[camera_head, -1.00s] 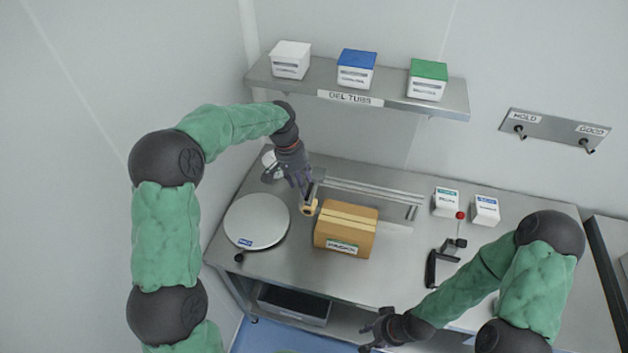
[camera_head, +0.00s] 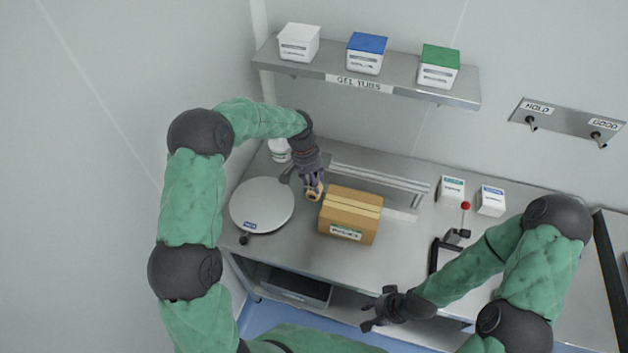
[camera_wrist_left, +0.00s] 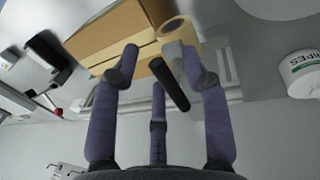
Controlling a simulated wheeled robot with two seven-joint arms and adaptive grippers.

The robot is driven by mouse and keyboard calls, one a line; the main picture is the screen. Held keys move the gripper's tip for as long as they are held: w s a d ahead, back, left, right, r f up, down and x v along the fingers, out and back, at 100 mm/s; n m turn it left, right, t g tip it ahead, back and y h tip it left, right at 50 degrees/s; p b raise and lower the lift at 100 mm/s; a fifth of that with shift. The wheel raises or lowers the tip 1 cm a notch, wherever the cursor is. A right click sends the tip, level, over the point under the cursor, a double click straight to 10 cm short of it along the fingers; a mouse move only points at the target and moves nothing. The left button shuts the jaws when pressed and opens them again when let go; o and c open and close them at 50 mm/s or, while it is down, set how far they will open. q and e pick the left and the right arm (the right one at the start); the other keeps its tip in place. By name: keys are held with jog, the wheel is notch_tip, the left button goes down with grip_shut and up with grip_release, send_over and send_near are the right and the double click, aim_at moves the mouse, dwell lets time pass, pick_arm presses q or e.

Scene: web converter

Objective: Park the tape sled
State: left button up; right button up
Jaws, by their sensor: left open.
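The tape sled shows as a tan tape roll (camera_head: 314,193) at the left end of the rail (camera_head: 375,178), just left of the carton. In the left wrist view the roll (camera_wrist_left: 174,28) lies beyond the fingers, and a black cylindrical handle (camera_wrist_left: 169,85) stands between them. My left gripper (camera_head: 313,182) is open around the handle, with no clear grip on it; its fingers also show in the left wrist view (camera_wrist_left: 160,68). The hand hides much of the sled in the head view. My right gripper (camera_head: 372,312) is open and empty, in front of the table's front edge.
A taped carton (camera_head: 350,216) sits close right of the sled. A round scale (camera_head: 262,206) is to the left, a wipes tub (camera_head: 279,150) behind it. A black lever with a red knob (camera_head: 465,206) and two white boxes (camera_head: 452,190) stand right. A tub shelf (camera_head: 400,88) hangs above.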

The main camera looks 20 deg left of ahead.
pick_arm(q)
jog(key=shift+w+f, duration=0.1)
jog(key=shift+f, duration=0.15)
grip_shut()
jog(key=shift+d, duration=0.1)
jog(key=s+d+b, duration=0.1)
jog(key=d+b, duration=0.2)
jog(key=d, duration=2.7)
jog(key=shift+b, duration=0.3)
jog(key=shift+s, duration=0.1)
jog(key=shift+d, duration=0.1)
